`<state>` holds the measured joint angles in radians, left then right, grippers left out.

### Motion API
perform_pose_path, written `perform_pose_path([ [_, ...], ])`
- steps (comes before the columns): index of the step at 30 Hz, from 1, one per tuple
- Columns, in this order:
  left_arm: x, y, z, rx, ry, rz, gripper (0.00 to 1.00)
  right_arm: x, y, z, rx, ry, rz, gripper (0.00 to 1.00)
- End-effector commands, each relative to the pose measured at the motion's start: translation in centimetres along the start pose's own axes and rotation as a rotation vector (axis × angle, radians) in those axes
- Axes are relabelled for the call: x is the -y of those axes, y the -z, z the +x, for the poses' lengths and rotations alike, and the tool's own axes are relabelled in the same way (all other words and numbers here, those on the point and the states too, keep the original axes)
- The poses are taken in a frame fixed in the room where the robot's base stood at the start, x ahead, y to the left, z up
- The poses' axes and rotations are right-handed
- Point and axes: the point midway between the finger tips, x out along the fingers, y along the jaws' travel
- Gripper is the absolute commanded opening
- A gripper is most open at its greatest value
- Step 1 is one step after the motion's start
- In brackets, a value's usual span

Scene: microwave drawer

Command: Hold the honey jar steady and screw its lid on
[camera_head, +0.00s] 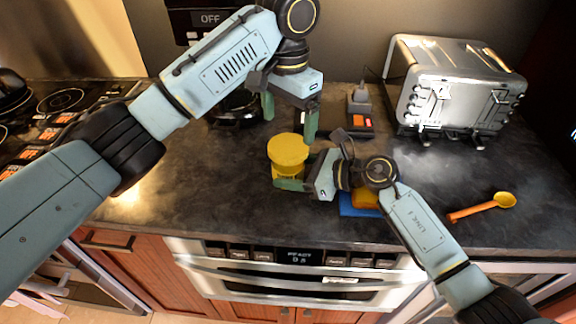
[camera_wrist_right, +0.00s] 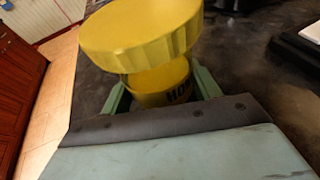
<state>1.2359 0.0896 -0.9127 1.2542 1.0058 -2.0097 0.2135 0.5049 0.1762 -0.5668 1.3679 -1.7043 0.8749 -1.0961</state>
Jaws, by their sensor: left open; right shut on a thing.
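The honey jar (camera_head: 282,172) stands upright on the dark counter, a yellow jar with dark lettering that shows in the right wrist view (camera_wrist_right: 160,82). A wide yellow lid (camera_head: 288,149) sits on top of it; the lid also fills the upper part of the right wrist view (camera_wrist_right: 140,28). I cannot tell how tightly it is seated. My right gripper (camera_head: 291,172) is shut on the jar's body, below the lid. My left gripper (camera_head: 290,122) is open and empty, fingers pointing down, above and behind the lid and apart from it.
A blue item (camera_head: 358,207) with something orange-yellow lies behind my right wrist. A yellow spoon with an orange handle (camera_head: 482,207) lies at the right. A silver toaster (camera_head: 452,88) stands at the back right, a stove (camera_head: 60,105) at the left. The counter left of the jar is clear.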

Motion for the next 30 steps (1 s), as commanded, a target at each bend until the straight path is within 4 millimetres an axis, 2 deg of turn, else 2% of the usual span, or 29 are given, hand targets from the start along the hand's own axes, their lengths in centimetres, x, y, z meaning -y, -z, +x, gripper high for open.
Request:
perform_pose_path([
  [2, 0.0, 0.0, 0.0, 0.000, 0.000, 0.000, 0.88, 0.0, -0.1, 0.0, 0.002, 0.000, -0.001, 0.21],
  [3, 0.0, 0.0, 0.0, 0.000, 0.000, 0.000, 0.88, 0.0, -0.1, 0.0, 0.002, 0.000, -0.001, 0.67],
  [8, 0.0, 0.0, 0.0, 0.000, 0.000, 0.000, 0.88, 0.0, -0.1, 0.0, 0.001, 0.000, -0.001, 0.87],
  [16, 0.0, 0.0, 0.0, 0.000, 0.000, 0.000, 0.88, 0.0, 0.0, -0.1, 0.000, 0.000, 0.000, 0.87],
  [20, 0.0, 0.0, 0.0, 0.000, 0.000, 0.000, 0.88, 0.1, 0.1, -1.1, -0.002, 0.002, -0.001, 0.87],
  [30, 0.0, 0.0, 0.0, 0.000, 0.000, 0.000, 0.88, 0.1, 0.1, -8.0, -0.003, 0.003, -0.002, 0.87],
])
